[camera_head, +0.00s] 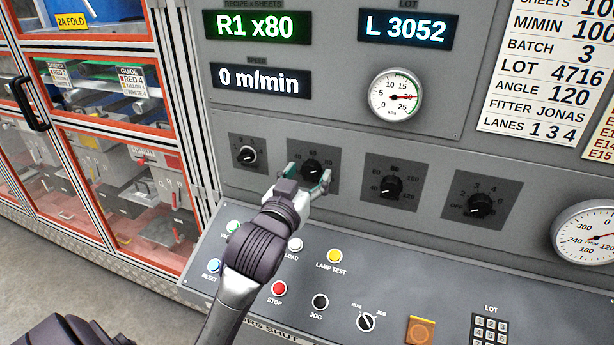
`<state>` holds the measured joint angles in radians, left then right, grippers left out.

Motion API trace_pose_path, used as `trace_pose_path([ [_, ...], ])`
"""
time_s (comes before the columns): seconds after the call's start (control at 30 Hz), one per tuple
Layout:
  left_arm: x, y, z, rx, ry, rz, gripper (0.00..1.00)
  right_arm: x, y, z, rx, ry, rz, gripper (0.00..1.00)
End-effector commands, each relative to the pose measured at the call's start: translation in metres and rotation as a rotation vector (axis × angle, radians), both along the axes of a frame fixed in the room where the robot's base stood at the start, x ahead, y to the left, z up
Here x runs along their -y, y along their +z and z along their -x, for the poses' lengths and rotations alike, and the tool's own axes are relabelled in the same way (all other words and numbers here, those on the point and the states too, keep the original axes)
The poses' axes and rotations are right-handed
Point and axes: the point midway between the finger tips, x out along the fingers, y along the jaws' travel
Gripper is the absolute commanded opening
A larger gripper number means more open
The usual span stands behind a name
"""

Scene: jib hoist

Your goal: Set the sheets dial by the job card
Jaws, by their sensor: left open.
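My left gripper (309,174) is open, its two fingers on either side of the second black dial knob (312,166) from the left. I cannot tell whether they touch it. The third dial (390,186) has a scale with 40, 80, 100 and 120. The job card (545,75) at upper right has a SHEETS line starting "10", cut off by the picture's edge. The green display (257,26) reads R1 x80. My right gripper is not in view.
A small dial (247,155) is at the left and another with OFF (480,205) at the right. Below, a sloped panel carries buttons, including a red STOP (279,288) and yellow LAMP TEST (334,256). A gauge (586,233) sits at right, an orange-framed cabinet (66,135) at left.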

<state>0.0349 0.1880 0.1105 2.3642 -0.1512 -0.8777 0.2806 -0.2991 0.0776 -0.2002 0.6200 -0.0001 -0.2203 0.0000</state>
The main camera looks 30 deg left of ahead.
Motion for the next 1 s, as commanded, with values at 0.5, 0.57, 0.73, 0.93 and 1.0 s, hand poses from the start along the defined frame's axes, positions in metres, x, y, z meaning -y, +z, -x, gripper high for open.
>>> trace_pose_path([
  [0.5,0.0,0.0,0.0,0.001,0.0,0.001,0.18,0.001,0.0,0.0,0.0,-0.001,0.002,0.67],
  [0.57,0.0,0.0,0.0,0.001,0.0,0.001,0.09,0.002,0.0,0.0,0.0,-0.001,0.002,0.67],
  [0.73,0.0,0.0,0.0,-0.001,0.0,-0.005,0.05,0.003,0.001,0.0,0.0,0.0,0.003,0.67],
  [0.93,0.0,0.001,0.0,-0.014,-0.001,-0.053,0.05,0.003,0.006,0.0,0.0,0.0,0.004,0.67],
  [1.0,0.0,0.001,0.0,-0.022,-0.001,-0.086,0.05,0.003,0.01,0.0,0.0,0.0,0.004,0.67],
])
